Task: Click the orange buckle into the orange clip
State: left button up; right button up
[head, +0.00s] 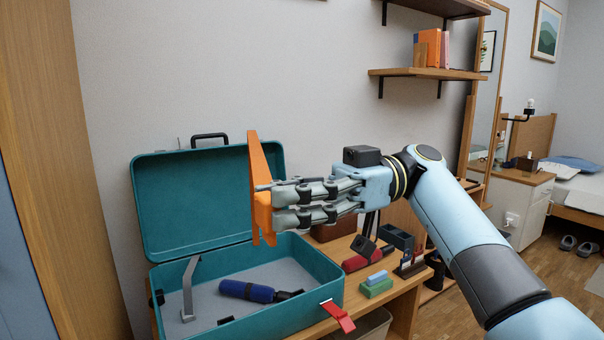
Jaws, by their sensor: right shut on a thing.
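My right gripper (275,204) reaches in from the right and is shut on a long orange piece, taken as the orange buckle (260,172). The piece stands roughly upright, with a narrow upper end and a thicker lower end. The fingers cover part of its middle. I cannot make out a separate orange clip in the head view. My left gripper is not in view.
The case sits on a wooden table (405,312), with a blue and black cylinder (246,291) and a grey bracket (188,290) inside. A red strap (338,316) hangs at its front. Green and blue blocks (376,285), a red tool (362,261) and dark holders (396,236) crowd the right.

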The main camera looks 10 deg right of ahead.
jog(key=shift+w+a+f+n+g+h, duration=0.2)
jog(key=shift+f+n+g, duration=0.2)
jog(key=shift+g, duration=0.2)
jog(key=shift+w+a+f+n+g+h, duration=0.15)
jog(key=shift+f+n+g+h, duration=0.1)
jog(key=shift+n+g, duration=0.25)
jog(key=shift+s, duration=0.1)
jog(key=s+d+f+m+t, duration=0.45)
jog(key=f+t, duration=0.25)
jog(key=f, duration=0.3)
jog(key=s+d+f+m+t, duration=0.4)
jog(key=s+d+f+t, duration=0.15)
jog(key=f, duration=0.45)
jog(key=w+d+r+m+t+h, duration=0.2)
jog(key=w+r+m+t+h, duration=0.1)
jog(key=r, duration=0.6)
jog(key=w+d+r+m+t+h, duration=0.3)
jog(key=r+m+t, duration=0.3)
jog(key=r, duration=0.3)
jog(key=shift+w+t+h, duration=0.45)
jog(key=shift+t+h, duration=0.3)
jog(key=shift+t, duration=0.1)
jog(key=shift+d, duration=0.1)
